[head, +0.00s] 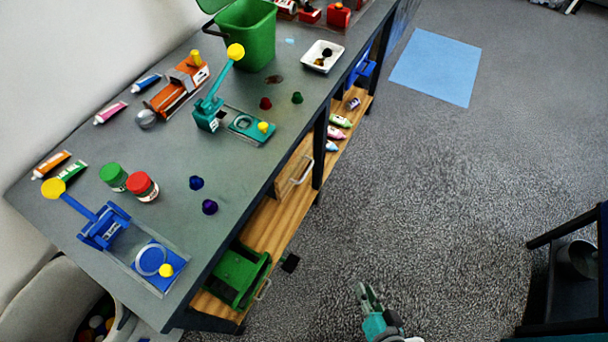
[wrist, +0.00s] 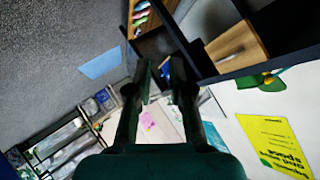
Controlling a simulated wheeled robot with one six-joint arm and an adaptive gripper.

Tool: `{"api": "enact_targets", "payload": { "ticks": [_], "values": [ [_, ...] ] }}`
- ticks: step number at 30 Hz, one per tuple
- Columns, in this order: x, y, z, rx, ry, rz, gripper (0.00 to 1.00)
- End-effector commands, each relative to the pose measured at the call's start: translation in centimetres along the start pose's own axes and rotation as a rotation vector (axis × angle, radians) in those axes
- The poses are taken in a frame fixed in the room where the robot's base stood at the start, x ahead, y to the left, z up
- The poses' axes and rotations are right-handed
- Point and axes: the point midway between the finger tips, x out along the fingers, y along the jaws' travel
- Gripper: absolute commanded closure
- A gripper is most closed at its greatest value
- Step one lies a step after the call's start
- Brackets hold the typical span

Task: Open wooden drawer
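The wooden drawer (head: 291,168) sits under the workbench top, beside a dark leg, with a pale metal handle (head: 301,170) on its front. It looks closed, though the bench top hides part of it. In the wrist view the wooden drawer (wrist: 238,47) shows at upper right, inside a dark frame. My gripper (head: 364,292) is over the floor at the bottom of the head view, well apart from the drawer. In the wrist view my gripper (wrist: 162,75) has its two fingers apart with nothing between them.
A wooden lower shelf (head: 262,227) holds a green box-like object (head: 238,275) and several small bottles (head: 337,132). The grey workbench (head: 245,170) carries presses, jars and tubes. A dark stand (head: 560,270) is at right. The floor between is clear, with a blue mat (head: 436,67) farther off.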

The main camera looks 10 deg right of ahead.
Motion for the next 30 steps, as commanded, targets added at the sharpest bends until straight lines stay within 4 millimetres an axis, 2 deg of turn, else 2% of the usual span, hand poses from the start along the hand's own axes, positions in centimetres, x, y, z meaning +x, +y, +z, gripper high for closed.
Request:
{"api": "enact_targets", "payload": {
  "ticks": [1,3,8,15,21,27,30],
  "values": [
    [2.0,-0.2,-0.2,0.049,-0.02,-0.018,0.79],
    [4.4,-0.7,-0.3,0.117,-0.062,-0.047,0.79],
    [9.3,-2.3,-1.2,0.257,-0.158,-0.13,0.79],
    [15.2,-6.0,-5.0,0.419,-0.31,-0.298,0.79],
    [18.0,-9.5,-10.0,0.502,-0.438,-0.463,0.79],
    [18.8,-11.9,-14.4,0.529,-0.537,-0.593,0.79],
    [18.8,-12.5,-15.6,0.532,-0.563,-0.627,0.79]
  ]
}}
